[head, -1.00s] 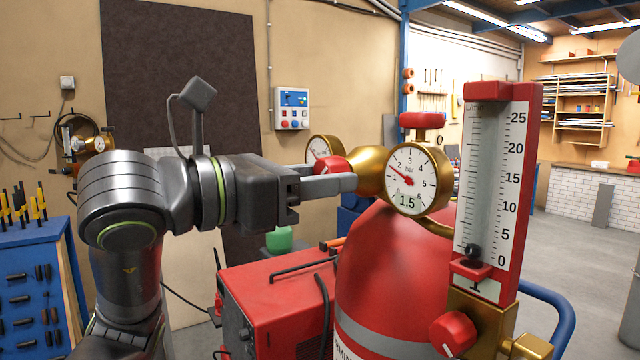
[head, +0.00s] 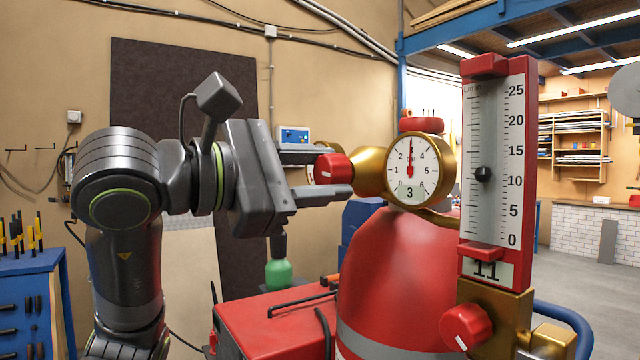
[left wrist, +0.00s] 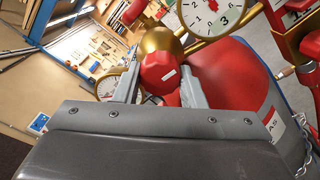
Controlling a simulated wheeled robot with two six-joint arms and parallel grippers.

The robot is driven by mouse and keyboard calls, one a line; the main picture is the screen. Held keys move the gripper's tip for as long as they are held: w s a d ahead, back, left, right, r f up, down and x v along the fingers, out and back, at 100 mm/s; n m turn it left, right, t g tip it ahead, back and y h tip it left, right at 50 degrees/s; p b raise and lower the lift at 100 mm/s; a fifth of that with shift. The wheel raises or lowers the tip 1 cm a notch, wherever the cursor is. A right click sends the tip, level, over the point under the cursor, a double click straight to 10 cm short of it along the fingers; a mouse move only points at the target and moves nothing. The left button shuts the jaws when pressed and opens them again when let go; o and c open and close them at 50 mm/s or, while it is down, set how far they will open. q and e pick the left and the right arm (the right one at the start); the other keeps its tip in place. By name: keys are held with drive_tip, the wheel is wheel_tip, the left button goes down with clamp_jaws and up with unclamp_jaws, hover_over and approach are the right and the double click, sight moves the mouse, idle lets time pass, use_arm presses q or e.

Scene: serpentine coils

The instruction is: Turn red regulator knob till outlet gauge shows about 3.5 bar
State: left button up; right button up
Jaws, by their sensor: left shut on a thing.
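The red regulator knob (head: 333,168) sits on the brass regulator body (head: 369,173). My left gripper (head: 335,174) is shut on the knob, with one finger above and one below it in the head view. In the left wrist view the knob (left wrist: 159,72) shows between the two fingers, with a white mark on its face. The outlet gauge (head: 411,170) has its needle pointing straight up at about 3 bar, and its readout says 3. My right gripper is not in view.
The flowmeter (head: 497,150) stands right of the gauge, its ball near 11 and its readout 11. A red flow knob (head: 466,327) is below it. The red cylinder (head: 390,270) stands beneath the regulator, beside a red machine (head: 265,325).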

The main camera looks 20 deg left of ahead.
use_arm(q)
drive_tip(key=shift+m, duration=0.7)
drive_tip(key=o, duration=1)
drive_tip(key=shift+s+a, duration=0.1)
drive_tip(key=shift+b+v, duration=3.9)
drive_tip(key=shift+v, duration=4.7)
drive_tip(key=shift+f, duration=0.1)
